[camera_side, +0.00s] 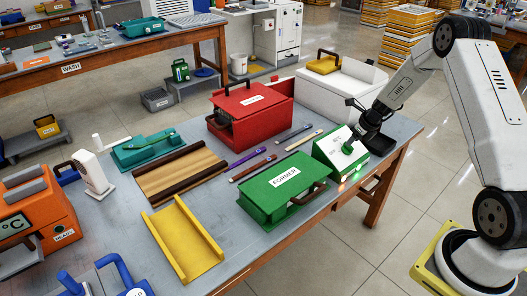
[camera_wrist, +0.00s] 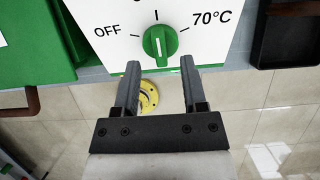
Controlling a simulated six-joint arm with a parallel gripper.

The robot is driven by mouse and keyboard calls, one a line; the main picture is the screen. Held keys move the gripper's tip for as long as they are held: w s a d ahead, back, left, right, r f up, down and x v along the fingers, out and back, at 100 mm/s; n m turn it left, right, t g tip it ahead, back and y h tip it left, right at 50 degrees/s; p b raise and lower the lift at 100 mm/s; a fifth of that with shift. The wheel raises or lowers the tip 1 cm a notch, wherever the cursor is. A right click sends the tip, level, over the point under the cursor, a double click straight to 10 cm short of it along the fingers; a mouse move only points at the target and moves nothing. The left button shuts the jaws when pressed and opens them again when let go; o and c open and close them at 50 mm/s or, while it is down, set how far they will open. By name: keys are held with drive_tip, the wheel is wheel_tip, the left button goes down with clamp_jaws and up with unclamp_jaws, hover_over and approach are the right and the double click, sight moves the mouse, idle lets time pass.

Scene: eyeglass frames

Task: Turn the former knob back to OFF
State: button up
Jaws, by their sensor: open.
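The green former knob (camera_wrist: 159,42) sits on a white dial face (camera_wrist: 187,62) in the wrist view. Its white line stands upright, toward the middle tick, between the OFF mark on the left and the 70°C mark on the right. The marking above the middle tick is cut off. My gripper (camera_wrist: 160,70) is open, its two fingers apart just below the knob, one to each side, holding nothing. In the side view the green control box (camera_side: 359,165) stands at the table's right end, with my gripper (camera_side: 366,140) close to its sloped face. The green former (camera_side: 285,180) lies to its left.
A dark tray (camera_side: 378,160) lies right of the control box, near the table edge. A red case (camera_side: 250,112) and a white box (camera_side: 322,95) stand behind.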

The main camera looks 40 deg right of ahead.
drive_tip(key=shift+x, duration=1.45)
clamp_jaws()
